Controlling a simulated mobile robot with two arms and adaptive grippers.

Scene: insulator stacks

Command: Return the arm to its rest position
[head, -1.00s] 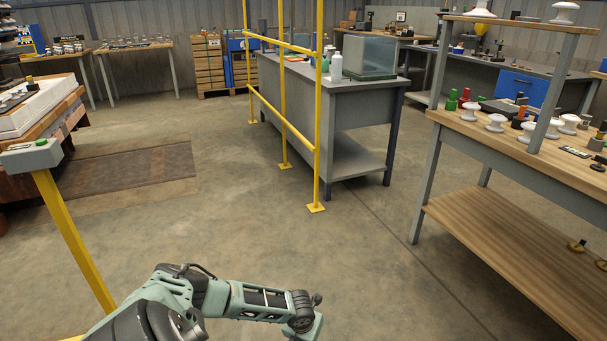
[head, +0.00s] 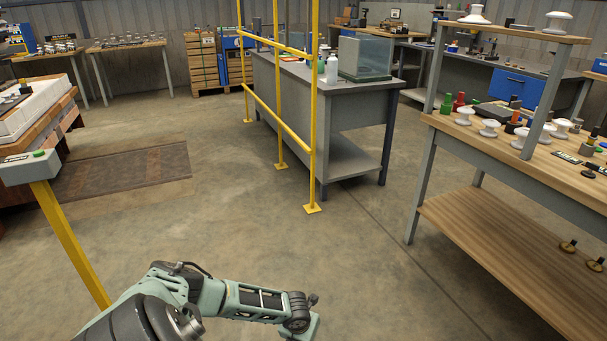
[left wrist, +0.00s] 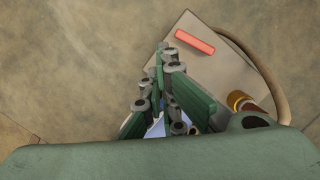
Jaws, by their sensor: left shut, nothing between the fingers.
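My left arm (head: 250,300) reaches in from the bottom left of the head view, low over open floor. Its far end is bent down at the bottom edge, and the gripper itself is out of that view. In the left wrist view my left gripper (left wrist: 165,112) shows its green and grey fingers together, with nothing held. It is clear of the tables. My right arm and gripper are in no view.
A wooden-topped table (head: 500,231) at right bears white insulators (head: 489,128) and an upper shelf (head: 510,32). A yellow railing (head: 315,150) stands before a grey bench (head: 352,105). A control box (head: 28,169) on a yellow post is at left. Middle floor is clear.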

